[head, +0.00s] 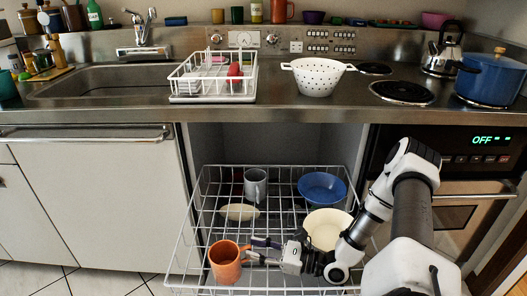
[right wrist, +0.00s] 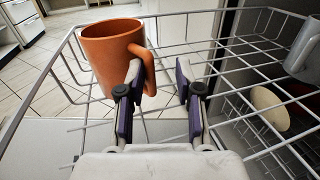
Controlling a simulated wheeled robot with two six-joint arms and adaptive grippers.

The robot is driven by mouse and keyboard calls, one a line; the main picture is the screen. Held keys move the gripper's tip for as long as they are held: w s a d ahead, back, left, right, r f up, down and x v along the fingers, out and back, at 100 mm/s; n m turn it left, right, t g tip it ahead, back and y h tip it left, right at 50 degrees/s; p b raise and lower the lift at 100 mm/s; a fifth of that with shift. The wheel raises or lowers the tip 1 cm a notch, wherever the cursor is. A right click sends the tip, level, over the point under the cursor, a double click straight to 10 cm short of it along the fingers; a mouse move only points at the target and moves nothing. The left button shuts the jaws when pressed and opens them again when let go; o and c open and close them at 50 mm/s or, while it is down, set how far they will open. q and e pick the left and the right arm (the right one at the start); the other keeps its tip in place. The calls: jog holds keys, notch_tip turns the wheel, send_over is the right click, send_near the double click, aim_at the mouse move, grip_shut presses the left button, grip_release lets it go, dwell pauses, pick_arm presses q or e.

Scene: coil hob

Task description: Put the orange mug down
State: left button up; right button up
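The orange mug (head: 224,263) is upright at the front left of the pulled-out dishwasher rack (head: 196,222). Whether its base rests on the wires is hard to tell. My right gripper (head: 255,249) is just right of the mug, on its handle side. In the right wrist view the gripper (right wrist: 160,76) is open, with a clear gap between the fingers. Its left fingertip overlaps the handle of the mug (right wrist: 108,52); I cannot tell whether they touch. My left gripper is not in view.
The rack also holds a grey mug (head: 255,184), a blue bowl (head: 322,187), a cream bowl (head: 327,228) and a pale dish (head: 239,212). The counter above carries a white dish drainer (head: 214,97), a white colander (head: 317,76) and a blue pot (head: 490,79).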

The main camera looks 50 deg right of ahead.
jog(key=shift+v, duration=1.15)
jog(key=shift+o, duration=0.3)
jog(key=o, duration=1.2)
